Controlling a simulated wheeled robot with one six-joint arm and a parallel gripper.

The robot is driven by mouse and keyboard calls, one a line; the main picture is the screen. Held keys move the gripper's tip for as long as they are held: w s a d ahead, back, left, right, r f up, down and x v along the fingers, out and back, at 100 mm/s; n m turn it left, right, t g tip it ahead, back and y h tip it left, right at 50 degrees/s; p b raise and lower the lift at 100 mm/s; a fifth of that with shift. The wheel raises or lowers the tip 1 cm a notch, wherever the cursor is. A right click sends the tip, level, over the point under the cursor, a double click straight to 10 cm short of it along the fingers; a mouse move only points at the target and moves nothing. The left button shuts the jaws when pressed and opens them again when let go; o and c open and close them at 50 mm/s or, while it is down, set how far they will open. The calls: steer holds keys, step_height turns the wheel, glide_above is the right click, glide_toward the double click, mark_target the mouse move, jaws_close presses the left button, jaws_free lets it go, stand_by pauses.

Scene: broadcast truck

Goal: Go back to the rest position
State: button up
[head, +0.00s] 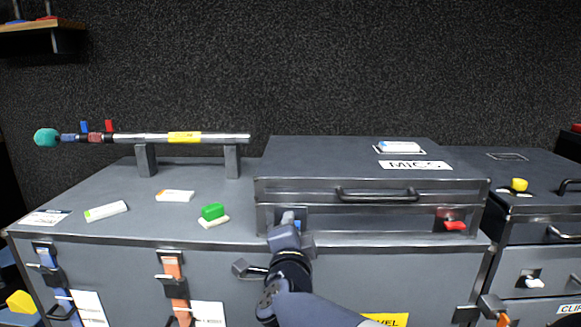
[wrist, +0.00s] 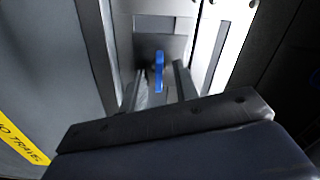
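My gripper (head: 290,226) is at the front of the grey case labelled MICS (head: 330,190), by its left latch. In the wrist view my gripper (wrist: 160,80) has its two fingers apart. A narrow blue latch lever (wrist: 159,70) shows between them, with a gap on each side, so nothing is gripped. How far the fingertips are from the latch plate is hard to tell. In the head view my gripper hides most of this left latch. The right latch has a red lever (head: 455,226).
The MICS case has a black handle (head: 378,195) and stands on a grey chest (head: 120,235). On the chest lie a green-topped block (head: 213,211) and small white items. A boom pole (head: 215,138) rests on two supports behind. Drawers (head: 535,262) stand at right.

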steer(key=shift+a+r+n+p, duration=0.1)
steer(key=shift+r+n+p, duration=0.05)
steer(key=shift+n+p, duration=2.7)
steer(key=shift+n+b, duration=0.45)
steer(key=shift+b, duration=0.05)
